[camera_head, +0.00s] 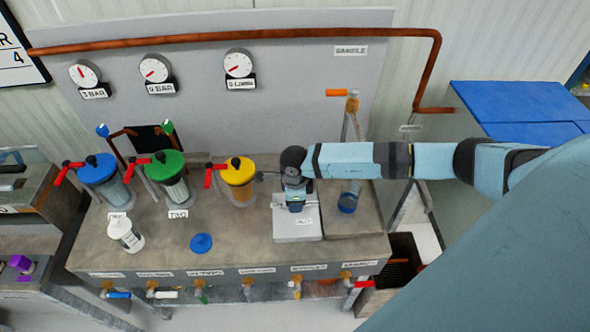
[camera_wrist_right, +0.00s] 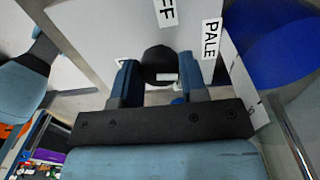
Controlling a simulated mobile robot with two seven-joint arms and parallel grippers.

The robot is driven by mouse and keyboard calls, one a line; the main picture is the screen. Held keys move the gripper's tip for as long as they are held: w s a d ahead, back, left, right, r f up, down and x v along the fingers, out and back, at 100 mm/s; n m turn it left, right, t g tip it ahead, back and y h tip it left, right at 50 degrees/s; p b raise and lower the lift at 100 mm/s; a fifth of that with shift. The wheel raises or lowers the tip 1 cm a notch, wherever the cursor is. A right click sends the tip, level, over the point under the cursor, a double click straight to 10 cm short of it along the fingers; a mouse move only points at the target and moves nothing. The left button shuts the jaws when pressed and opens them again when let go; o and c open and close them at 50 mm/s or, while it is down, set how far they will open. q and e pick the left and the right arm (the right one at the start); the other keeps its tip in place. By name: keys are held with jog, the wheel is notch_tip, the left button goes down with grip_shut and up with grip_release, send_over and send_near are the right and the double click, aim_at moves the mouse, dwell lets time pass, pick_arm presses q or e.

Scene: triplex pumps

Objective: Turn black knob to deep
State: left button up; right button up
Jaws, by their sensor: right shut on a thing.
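The black knob (camera_wrist_right: 158,62) sits on a light grey panel (camera_wrist_right: 98,25) in the right wrist view. It has a white mark on its lower right side. My right gripper (camera_wrist_right: 160,76) has one finger on each side of the knob and is shut on it. In the head view, my right gripper (camera_head: 295,204) is over a grey box (camera_head: 296,229) on the bench, hiding the knob. My left gripper is not in view.
A glass with blue liquid (camera_head: 348,199) stands just right of the box. Blue (camera_head: 97,170), green (camera_head: 165,166) and yellow (camera_head: 238,172) lidded vessels stand left. A white bottle (camera_head: 126,235) and blue lid (camera_head: 201,243) are near the bench front (camera_head: 165,255).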

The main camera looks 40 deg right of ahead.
jog(key=m, duration=0.3)
jog(key=shift+m, duration=0.4)
jog(key=m, duration=0.3)
jog(key=shift+m+b, duration=0.3)
jog(key=m, duration=0.3)
jog(key=shift+m, duration=0.4)
jog(key=m, duration=0.3)
jog(key=shift+m+t+p, duration=0.3)
jog(key=shift+p, duration=0.05)
jog(key=m, duration=0.3)
jog(key=shift+r+p, duration=0.1)
jog(key=shift+p, duration=0.3)
jog(key=m+p, duration=0.1)
jog(key=m, duration=0.3)
jog(key=m+p, duration=0.1)
jog(key=m, duration=0.3)
jog(key=shift+s+m, duration=0.1)
jog(key=shift+m, duration=0.2)
jog(key=shift+m+p, duration=0.75)
jog(key=shift+m, duration=0.75)
